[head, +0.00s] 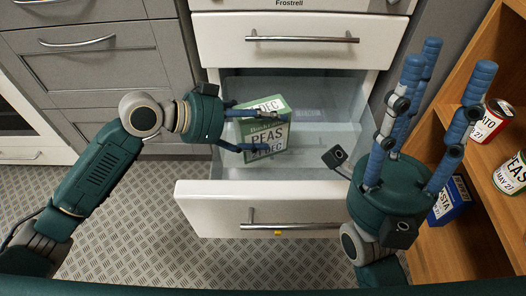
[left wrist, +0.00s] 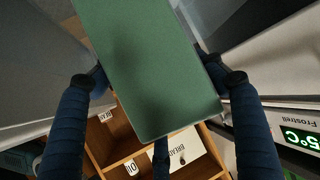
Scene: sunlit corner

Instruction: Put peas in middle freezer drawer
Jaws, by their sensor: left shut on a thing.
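The green and white peas box (head: 268,138) is held upright by my left gripper (head: 258,130), whose blue fingers are shut around it from the left. In the left wrist view the box's green side (left wrist: 150,65) fills the middle between the fingers. The box is over or within an open white freezer drawer (head: 205,205) with clear inner walls; whether its base touches the drawer floor I cannot tell. A shut white drawer (head: 235,38) is above. My right gripper (head: 440,70) is open and empty, fingers upward, right of the drawer.
A wooden shelf (head: 435,265) on the right holds a red can (head: 490,122), another can (head: 511,174) and a blue pasta box (head: 452,203). Grey cabinets (head: 95,65) stand left. Patterned floor (head: 130,235) is clear in front.

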